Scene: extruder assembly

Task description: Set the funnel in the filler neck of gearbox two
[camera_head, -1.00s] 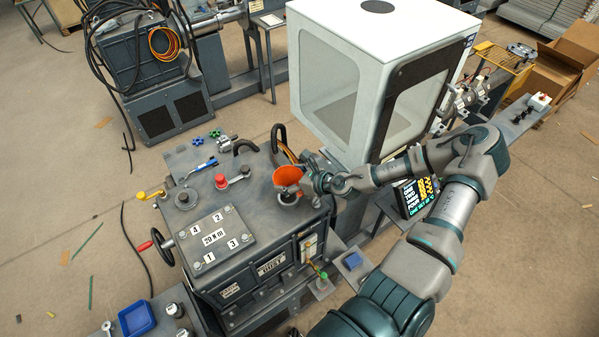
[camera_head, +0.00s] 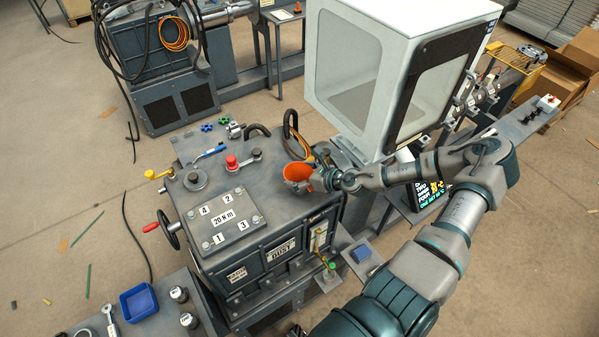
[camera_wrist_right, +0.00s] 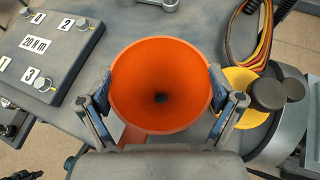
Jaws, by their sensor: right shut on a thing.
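The orange funnel (camera_head: 298,173) is upright at the right side of the top of a grey gearbox (camera_head: 250,262). My right gripper (camera_head: 312,182) is shut on the funnel, coming from the right. In the right wrist view the funnel (camera_wrist_right: 160,85) sits between the two fingers of my right gripper (camera_wrist_right: 162,100), its wide mouth facing the camera and a dark hole at its centre. The filler neck is hidden under the funnel, so I cannot tell how deep the funnel sits. No marking clearly names this as gearbox two. My left gripper is not in view.
A red knob (camera_head: 231,162), a 20 N m plate (camera_head: 222,218) and a blue-handled tool (camera_head: 208,153) are on the gearbox top. Cables (camera_wrist_right: 262,35) and a yellow disc (camera_wrist_right: 243,88) with black caps are close right of the gripper. A white cabinet (camera_head: 345,65) stands behind.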

